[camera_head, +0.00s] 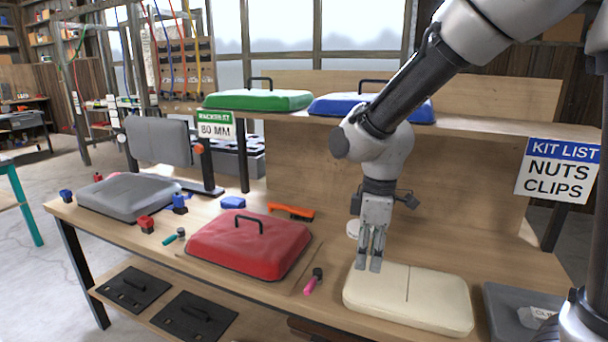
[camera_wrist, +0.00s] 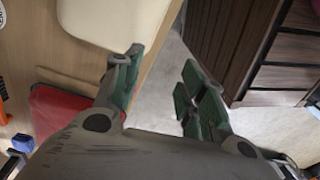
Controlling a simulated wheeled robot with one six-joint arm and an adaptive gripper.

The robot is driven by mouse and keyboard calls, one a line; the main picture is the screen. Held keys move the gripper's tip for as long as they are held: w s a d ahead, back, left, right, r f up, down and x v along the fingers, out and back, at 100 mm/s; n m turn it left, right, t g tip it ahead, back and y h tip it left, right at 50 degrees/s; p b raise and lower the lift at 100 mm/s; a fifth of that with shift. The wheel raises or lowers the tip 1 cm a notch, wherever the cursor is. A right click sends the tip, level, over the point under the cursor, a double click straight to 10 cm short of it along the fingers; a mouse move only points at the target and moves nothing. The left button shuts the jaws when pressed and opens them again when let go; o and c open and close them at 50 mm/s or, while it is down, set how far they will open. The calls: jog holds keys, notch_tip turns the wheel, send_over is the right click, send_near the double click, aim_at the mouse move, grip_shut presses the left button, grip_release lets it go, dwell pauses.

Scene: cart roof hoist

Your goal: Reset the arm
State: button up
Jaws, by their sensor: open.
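My gripper (camera_head: 368,263) is at the end of my arm, pointing down, just above the back left part of a cream padded lid (camera_head: 405,300) on the workbench. In the head view its fingers look close to each other. In the wrist view the gripper (camera_wrist: 160,85) has its two green-padded fingers well apart, with nothing between them. The cream lid (camera_wrist: 115,20) shows beside the left finger there. I cannot tell whether the gripper touches the lid.
A red lid (camera_head: 250,262) with a black handle lies left of the gripper, a pink-handled tool (camera_head: 313,281) between them. A grey bin (camera_head: 515,310) stands right of the cream lid. A shelf behind holds green (camera_head: 258,100) and blue (camera_head: 330,105) lids. A sign (camera_head: 558,170) hangs at right.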

jog(key=s+d+r+m+t, duration=0.1)
jog(key=s+d+r+m, duration=0.3)
jog(key=d, duration=0.3)
jog(key=s+d+r+m+t, duration=0.2)
jog(key=s+d+r+m, duration=0.2)
jog(key=d+m, duration=0.2)
jog(key=s+d+r+m+t, duration=0.2)
jog(key=s+d+r+m, duration=0.2)
jog(key=d, duration=0.5)
jog(key=shift+s+d+r+m+h, duration=0.3)
jog(key=shift+s+r+m, duration=0.15)
jog(key=shift+m, duration=0.15)
